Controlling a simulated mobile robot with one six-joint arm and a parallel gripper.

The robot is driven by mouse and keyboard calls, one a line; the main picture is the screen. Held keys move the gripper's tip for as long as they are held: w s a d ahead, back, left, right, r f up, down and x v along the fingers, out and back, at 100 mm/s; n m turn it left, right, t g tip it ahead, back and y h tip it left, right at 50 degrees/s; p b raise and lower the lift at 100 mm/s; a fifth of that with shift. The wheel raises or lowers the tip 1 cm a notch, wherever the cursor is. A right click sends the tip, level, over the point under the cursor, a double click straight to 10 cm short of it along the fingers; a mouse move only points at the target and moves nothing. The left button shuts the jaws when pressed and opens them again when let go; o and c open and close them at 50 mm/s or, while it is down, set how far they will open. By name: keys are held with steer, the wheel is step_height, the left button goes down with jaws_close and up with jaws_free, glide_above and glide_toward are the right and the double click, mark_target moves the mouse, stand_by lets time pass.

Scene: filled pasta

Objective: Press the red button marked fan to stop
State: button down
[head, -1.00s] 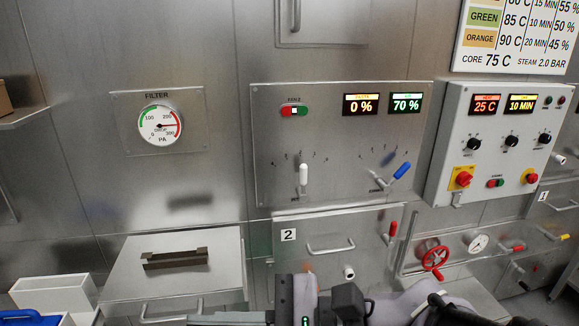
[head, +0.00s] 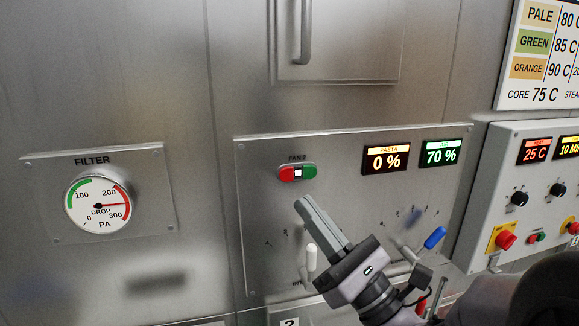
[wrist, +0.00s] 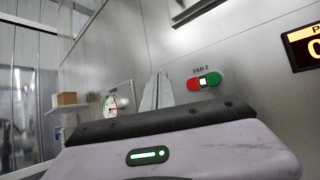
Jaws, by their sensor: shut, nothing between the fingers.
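The fan switch has a red button (head: 287,174) on the left, a small white square in the middle and a green button (head: 309,172) on the right. It sits under a fan label on a steel panel (head: 255,215). In the wrist view the red button (wrist: 193,84) is just right of my fingers, under the label "FAN 2". My gripper (head: 302,202) is shut and empty, its fingers pointing up and left. In the head view its tips appear just below the switch. They look apart from it; the exact gap to the panel is unclear.
A white lever (head: 311,258) and a blue lever (head: 435,238) stick out of the panel near my gripper. Displays (head: 385,158) read 0 % and 70 %. A filter gauge (head: 97,204) is at left, a control box (head: 510,170) at right.

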steer(key=p, duration=0.3)
glide_toward(286, 174)
steer(key=shift+w+a+r, duration=0.25)
steer(key=shift+a+r, duration=0.4)
steer(key=shift+r, duration=0.15)
steer(key=shift+w+a+r, duration=0.25)
steer(key=shift+a+r, duration=0.45)
steer(key=shift+r, duration=0.1)
steer(key=shift+w+a+r, duration=0.25)
steer(key=shift+a+r, duration=0.4)
steer(key=shift+r, duration=0.15)
steer(key=shift+w+a+p, duration=0.1)
steer(key=shift+w+p, duration=0.25)
steer(key=shift+w, duration=0.05)
steer(key=shift+w+a, duration=0.1)
steer(key=shift+w, duration=0.25)
stand_by(0.6)
steer(key=shift+s, duration=0.1)
steer(key=shift+s+b, duration=0.3)
steer(key=shift+s, duration=0.35)
